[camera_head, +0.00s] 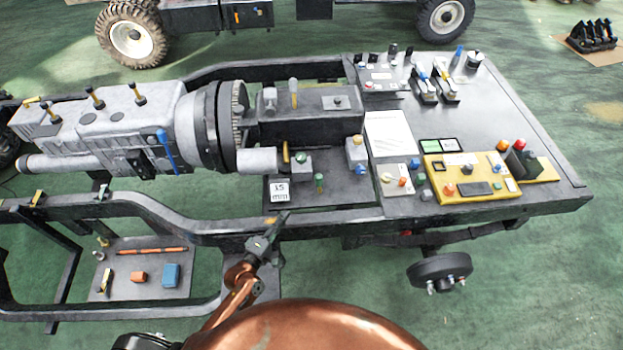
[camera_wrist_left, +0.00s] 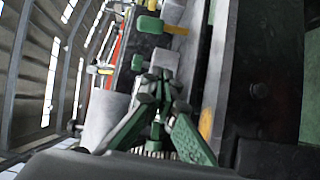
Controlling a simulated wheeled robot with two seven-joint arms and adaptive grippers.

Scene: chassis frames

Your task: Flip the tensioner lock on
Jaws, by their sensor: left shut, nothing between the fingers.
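I cannot tell for certain which part is the tensioner lock. Near my left gripper (camera_head: 281,219) stand a small grey block with a yellow lever (camera_head: 286,152), a green-topped peg (camera_head: 319,180) and a white label reading 15 mm (camera_head: 279,191). My left gripper is shut and empty, just in front of the label at the chassis edge. In the left wrist view its green-sided fingers (camera_wrist_left: 160,84) come together below a green knob (camera_wrist_left: 149,24) and a yellow bar (camera_wrist_left: 175,29). Contact with any part cannot be made out. My right gripper is not in view.
A grey engine (camera_head: 110,125) lies on the chassis rail (camera_head: 330,228). A yellow control panel (camera_head: 475,178), a white sheet (camera_head: 388,135) and several switches cover the right deck. A lower tray (camera_head: 140,285) holds small parts. A wheel hub (camera_head: 440,270) sits below the deck.

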